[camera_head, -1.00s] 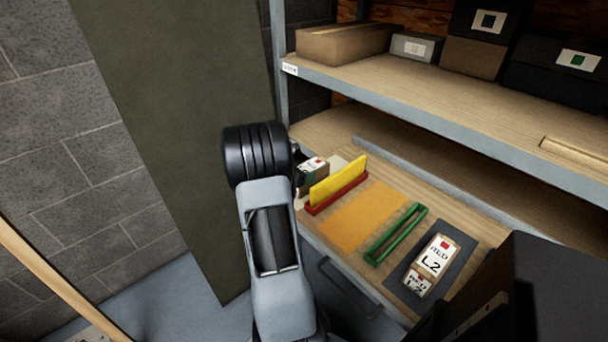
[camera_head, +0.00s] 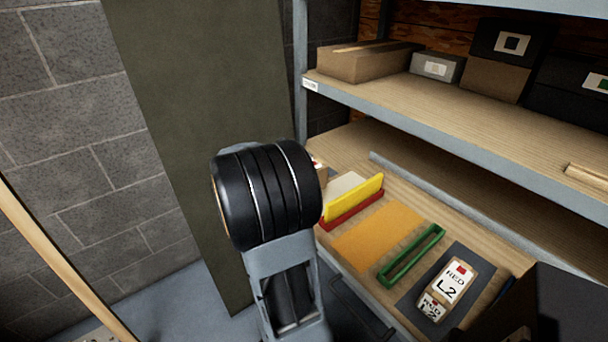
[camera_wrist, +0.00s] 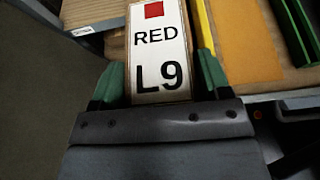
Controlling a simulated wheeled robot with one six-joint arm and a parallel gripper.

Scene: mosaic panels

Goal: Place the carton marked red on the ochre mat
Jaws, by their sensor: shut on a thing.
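My gripper (camera_wrist: 161,78) is shut on a carton (camera_wrist: 160,50) with a white label reading RED L9 and a red square, held between its green fingertips. In the head view only a sliver of that carton (camera_head: 319,172) shows; my black wrist hides the rest and the gripper. The bare ochre mat (camera_head: 378,235) lies on the low wooden shelf, right of the carton; it also shows at the upper right of the wrist view (camera_wrist: 246,42). Another carton, marked RED L2 (camera_head: 457,283), sits on a dark grey mat (camera_head: 419,284).
A yellow upright panel (camera_head: 352,196) in a red frame (camera_head: 350,212) stands between the carton and the ochre mat. A green frame (camera_head: 412,255) lies along the mat's right side. A pale mat (camera_head: 342,184) is behind the yellow panel. The upper shelf (camera_head: 430,102) overhangs, holding several boxes.

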